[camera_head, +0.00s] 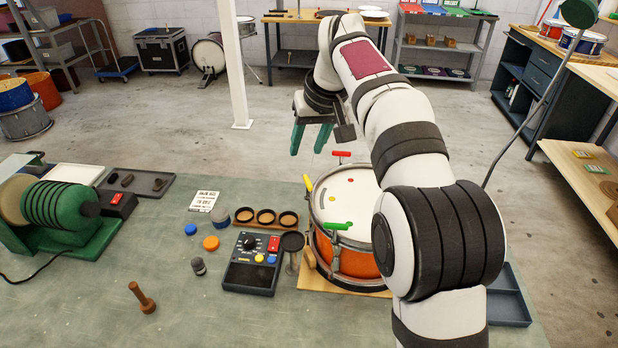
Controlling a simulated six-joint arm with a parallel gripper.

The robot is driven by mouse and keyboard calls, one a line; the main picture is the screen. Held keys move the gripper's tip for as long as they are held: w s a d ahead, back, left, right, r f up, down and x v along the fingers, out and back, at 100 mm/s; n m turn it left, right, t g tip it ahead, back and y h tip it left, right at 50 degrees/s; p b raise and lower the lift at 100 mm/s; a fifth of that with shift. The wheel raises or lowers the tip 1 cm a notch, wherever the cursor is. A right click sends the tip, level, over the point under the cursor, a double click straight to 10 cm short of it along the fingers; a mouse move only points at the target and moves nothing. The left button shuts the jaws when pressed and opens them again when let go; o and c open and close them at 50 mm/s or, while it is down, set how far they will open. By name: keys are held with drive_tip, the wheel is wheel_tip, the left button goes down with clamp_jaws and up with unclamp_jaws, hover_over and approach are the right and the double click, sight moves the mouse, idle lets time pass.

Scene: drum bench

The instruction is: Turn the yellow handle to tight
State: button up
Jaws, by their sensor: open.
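The drum (326,241) has an orange shell and a white head and stands on the bench. The yellow handle (319,197) is at the drum's left rim and runs slantwise in the picture. A red handle (341,154) is at the far rim and a green handle (338,226) at the near rim. My gripper (307,151) has green fingers, set apart, with nothing between them. It hangs in the air above and beyond the drum's far left side, apart from the yellow handle. My arm hides the drum's right side. No tight mark is readable.
A black control box (252,264) and a dark round-topped stand (292,243) are close left of the drum. A row of three cups (266,216), a printed card (204,201) and a wooden peg (141,297) lie further left. A green roller machine (62,213) stands at far left.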

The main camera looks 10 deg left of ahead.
drive_tip(key=d, duration=0.2)
drive_tip(key=h, duration=0.1)
approach(308, 181)
drive_tip(key=shift+t, duration=0.3)
drive_tip(key=x, duration=0.9)
drive_tip(key=shift+s+f, duration=0.1)
drive_tip(key=shift+s, duration=0.05)
clamp_jaws()
